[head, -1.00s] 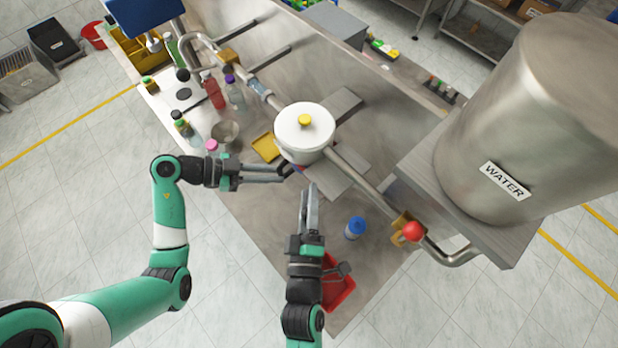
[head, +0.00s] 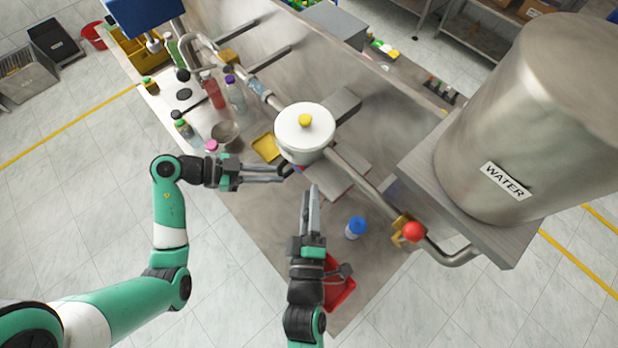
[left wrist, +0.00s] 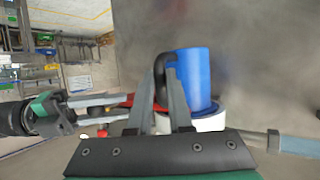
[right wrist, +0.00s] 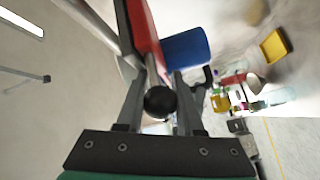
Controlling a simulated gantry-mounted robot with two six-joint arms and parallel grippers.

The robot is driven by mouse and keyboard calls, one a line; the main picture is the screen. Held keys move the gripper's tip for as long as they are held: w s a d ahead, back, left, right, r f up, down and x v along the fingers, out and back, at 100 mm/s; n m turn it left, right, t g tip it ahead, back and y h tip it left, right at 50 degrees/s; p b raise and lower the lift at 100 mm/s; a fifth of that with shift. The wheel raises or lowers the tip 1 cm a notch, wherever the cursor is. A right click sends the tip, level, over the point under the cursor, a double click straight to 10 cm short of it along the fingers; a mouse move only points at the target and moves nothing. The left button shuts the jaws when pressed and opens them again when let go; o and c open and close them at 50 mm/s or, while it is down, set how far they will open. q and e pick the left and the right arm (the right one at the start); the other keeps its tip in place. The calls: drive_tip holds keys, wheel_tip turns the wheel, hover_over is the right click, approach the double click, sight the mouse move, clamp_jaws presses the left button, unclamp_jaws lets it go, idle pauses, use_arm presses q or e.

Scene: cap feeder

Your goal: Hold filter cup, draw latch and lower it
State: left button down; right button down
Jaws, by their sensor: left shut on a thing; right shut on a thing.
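The filter cup is a blue cylinder in the left wrist view (left wrist: 193,78), with a black hooked handle (left wrist: 163,68). It meets a white round housing (left wrist: 205,122), whose lidded top (head: 304,150) with a yellow knob shows in the head view. My left gripper (head: 287,173) is shut on the cup's handle. The latch is a red bar (right wrist: 146,32) with a black round knob (right wrist: 159,101). My right gripper (head: 313,190) is shut on the latch at its knob, below the housing. In the head view the housing mostly hides cup and latch.
A steel pipe (head: 365,186) runs past the housing to a red-knobbed valve (head: 412,231) and the water tank (head: 520,120). A blue-capped bottle (head: 355,229) and a red tray (head: 340,292) are near my right arm. Bottles, a bowl (head: 226,133) and a yellow tray (head: 264,147) stand left.

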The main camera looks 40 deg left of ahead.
drive_tip(key=d, duration=0.7)
drive_tip(key=shift+s+d, duration=0.15)
drive_tip(key=shift+s, duration=0.15)
drive_tip(key=c, duration=0.9)
unclamp_jaws()
drive_tip(key=shift+c, duration=0.2)
drive_tip(key=o, duration=0.4)
drive_tip(key=shift+d, duration=0.2)
drive_tip(key=shift+s, duration=0.1)
drive_tip(key=v, duration=1.2)
